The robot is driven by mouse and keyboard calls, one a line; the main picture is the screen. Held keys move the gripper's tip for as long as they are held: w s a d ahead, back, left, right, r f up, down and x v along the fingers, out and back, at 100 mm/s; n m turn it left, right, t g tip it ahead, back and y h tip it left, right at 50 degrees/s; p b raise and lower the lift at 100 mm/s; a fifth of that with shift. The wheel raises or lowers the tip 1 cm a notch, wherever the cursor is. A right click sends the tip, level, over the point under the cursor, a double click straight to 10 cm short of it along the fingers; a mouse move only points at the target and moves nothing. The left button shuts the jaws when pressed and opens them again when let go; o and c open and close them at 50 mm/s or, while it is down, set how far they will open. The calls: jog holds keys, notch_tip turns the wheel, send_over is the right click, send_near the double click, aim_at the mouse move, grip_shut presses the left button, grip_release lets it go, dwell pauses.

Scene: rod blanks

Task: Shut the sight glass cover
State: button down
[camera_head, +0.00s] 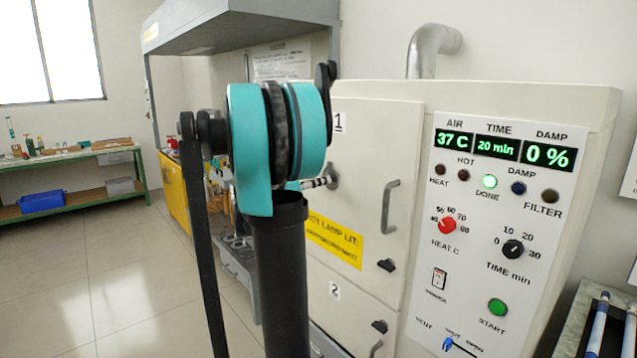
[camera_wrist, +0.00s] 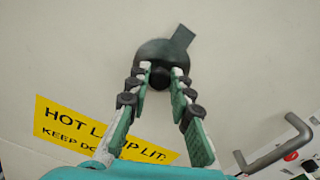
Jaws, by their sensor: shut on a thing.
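The sight glass cover (camera_wrist: 155,49) is a dark grey round disc with a flat tab pointing up and right, on the cream door of the cabinet in the wrist view. My gripper (camera_wrist: 161,74) is shut on the small dark knob at the disc's lower middle, one fingertip on each side. In the head view, the cover (camera_head: 333,176) shows as a grey edge on the upper door, marked 1, mostly hidden behind my arm. My gripper's fingers (camera_head: 317,183) reach it from the left. No glass shows, so I cannot tell how far the cover lies over it.
A yellow hot-lamp label (camera_head: 335,240) is below the cover. A door handle (camera_head: 391,207) stands out to its right, with the control panel (camera_head: 497,240) beyond. A lower door (camera_head: 345,305) is marked 2. A workbench (camera_head: 75,170) stands far left, with open floor before it.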

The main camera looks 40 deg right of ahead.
jog(key=c, duration=1.3)
grip_release()
jog(key=shift+c, duration=0.2)
jog(key=s+a, duration=0.1)
jog(key=a, duration=1.1)
jog(key=s+a+f+m+y, duration=0.4)
jog(key=a+f+m, duration=0.1)
jog(key=f, duration=0.4)
jog(key=s+a+f+m+t+y, duration=0.1)
jog(key=s+a+f+m+y, duration=0.3)
jog(key=f, duration=0.5)
jog(key=s+a+f+m+t+y, duration=0.1)
jog(key=s+a+f+m+y, duration=0.3)
jog(key=a+f+m, duration=0.3)
notch_tip(320, 180, down, 3)
jog(key=shift+s+a+r+m+y, duration=0.2)
jog(key=shift+s+a+m+y, duration=0.25)
jog(key=shift+y, duration=0.45)
jog(key=s+a+f+m+y, duration=0.1)
jog(key=a+m, duration=0.1)
jog(key=a, duration=0.1)
jog(key=s+a+f+m+y, duration=0.1)
jog(key=a+m, duration=0.1)
jog(key=a, duration=0.1)
jog(key=s+a+f+m+y, duration=0.1)
jog(key=a+m+y, duration=0.1)
jog(key=shift+s+a+f+t, duration=0.15)
jog(key=shift+a+f+t, duration=0.15)
jog(key=shift+a, duration=0.1)
jog(key=shift+c, duration=0.3)
